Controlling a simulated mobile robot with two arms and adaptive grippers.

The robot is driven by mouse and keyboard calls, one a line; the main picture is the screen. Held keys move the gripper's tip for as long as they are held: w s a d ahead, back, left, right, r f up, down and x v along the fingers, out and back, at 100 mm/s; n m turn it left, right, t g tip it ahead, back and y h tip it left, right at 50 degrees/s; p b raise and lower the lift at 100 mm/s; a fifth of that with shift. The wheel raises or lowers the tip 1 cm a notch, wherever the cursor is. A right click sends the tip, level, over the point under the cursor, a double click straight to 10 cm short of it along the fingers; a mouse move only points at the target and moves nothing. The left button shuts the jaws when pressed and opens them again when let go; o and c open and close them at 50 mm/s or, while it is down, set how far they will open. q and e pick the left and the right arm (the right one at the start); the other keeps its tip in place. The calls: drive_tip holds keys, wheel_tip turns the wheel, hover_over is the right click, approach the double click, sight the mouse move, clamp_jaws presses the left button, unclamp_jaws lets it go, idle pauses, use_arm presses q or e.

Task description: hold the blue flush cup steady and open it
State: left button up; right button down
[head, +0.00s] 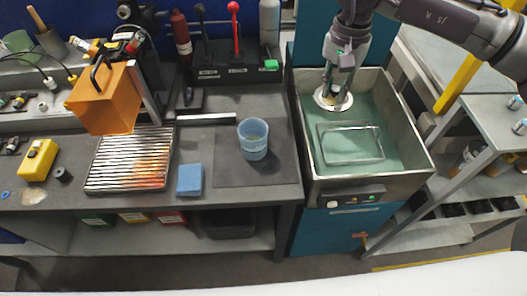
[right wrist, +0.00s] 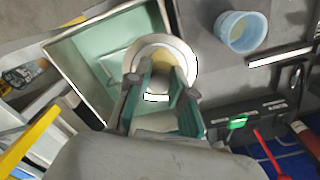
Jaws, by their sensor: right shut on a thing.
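The blue cup (head: 253,139) stands upright on a dark mat on the bench, left of the sink basin. Its translucent blue wall and round rim also show in the right wrist view (right wrist: 243,32), with a pale inside. My right gripper (head: 332,90) is over the basin, to the right of the cup and apart from it. It is shut on a white round lid-like piece (head: 341,104). In the right wrist view this piece (right wrist: 161,42) is a pale ring with a yellowish middle between the fingers (right wrist: 161,84). My left gripper is not in view.
The steel basin (head: 420,158) has a green floor and a wire frame (head: 350,160) in it. A blue block (head: 190,180), a grill (head: 130,160) and an orange box (head: 103,100) are left of the cup. A lever panel (head: 235,72) stands behind.

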use_arm(q)
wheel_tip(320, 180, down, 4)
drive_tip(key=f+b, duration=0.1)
drive_tip(key=b, duration=0.2)
use_arm(e)
wheel_tip(320, 180, down, 11)
drive_tip(key=m, duration=1)
drive_tip(key=m+p, duration=0.1)
drive_tip(key=p, duration=0.2)
hover_over(276, 166)
wheel_tip(276, 166, down, 7)
drive_tip(key=shift+w+d, duration=0.1)
drive_tip(key=shift+d, duration=0.05)
drive_tip(key=shift+a+f, duration=0.15)
drive_tip(key=shift+a, duration=0.05)
wheel_tip(276, 166, down, 4)
drive_tip(key=shift+r+p, duration=0.1)
drive_tip(key=shift+p, duration=0.9)
drive_tip(key=shift+f, duration=0.25)
drive_tip(key=c, duration=1)
unclamp_jaws()
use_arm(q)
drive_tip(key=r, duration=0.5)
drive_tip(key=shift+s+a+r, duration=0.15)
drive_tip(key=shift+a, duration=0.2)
